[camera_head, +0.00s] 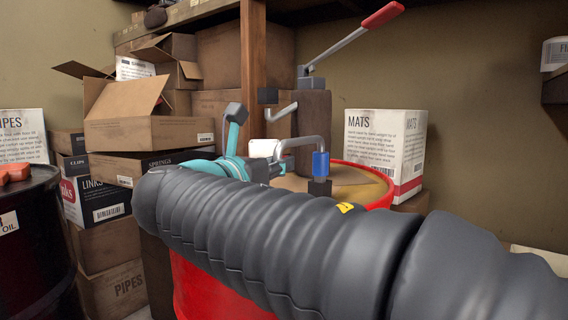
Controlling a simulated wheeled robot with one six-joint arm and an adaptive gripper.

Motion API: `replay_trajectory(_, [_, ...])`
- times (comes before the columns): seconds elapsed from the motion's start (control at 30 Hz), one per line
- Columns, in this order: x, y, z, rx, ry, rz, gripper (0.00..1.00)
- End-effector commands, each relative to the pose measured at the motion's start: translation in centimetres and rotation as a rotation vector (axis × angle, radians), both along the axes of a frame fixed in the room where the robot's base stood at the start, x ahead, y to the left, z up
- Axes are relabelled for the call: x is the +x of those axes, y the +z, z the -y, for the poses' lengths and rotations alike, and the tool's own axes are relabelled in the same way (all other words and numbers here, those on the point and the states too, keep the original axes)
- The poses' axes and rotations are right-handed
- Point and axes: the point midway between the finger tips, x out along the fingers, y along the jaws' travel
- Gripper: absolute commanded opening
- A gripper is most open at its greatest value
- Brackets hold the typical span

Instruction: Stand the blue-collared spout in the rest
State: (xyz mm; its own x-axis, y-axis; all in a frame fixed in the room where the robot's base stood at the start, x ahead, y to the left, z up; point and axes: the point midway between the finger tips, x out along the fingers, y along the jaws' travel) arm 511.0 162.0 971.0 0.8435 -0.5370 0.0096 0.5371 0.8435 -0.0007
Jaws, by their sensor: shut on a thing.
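The spout is a bent grey tube with a blue collar (320,164), in the middle of the head view. Its collared end points down over the red drum's top. A small dark block (320,187) shows directly below the collar. I cannot tell whether they touch or whether this block is the rest. My gripper (265,160), beside teal arm parts, is shut on the spout near the tube's left end. My thick dark arm hides much of the gripper and the drum top's near side.
The red drum (378,184) carries a brown pump body (314,128) with a raised red-handled lever (382,15). A MATS box (386,145) stands behind right. Stacked cartons (150,130) crowd the left, beside a black drum (35,235). A wooden post (253,60) rises behind.

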Motion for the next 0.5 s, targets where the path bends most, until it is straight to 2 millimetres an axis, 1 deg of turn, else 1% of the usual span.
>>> replay_trajectory(0.5, [0.01, -0.32, 0.01, 0.001, 0.0, 0.001, 0.0])
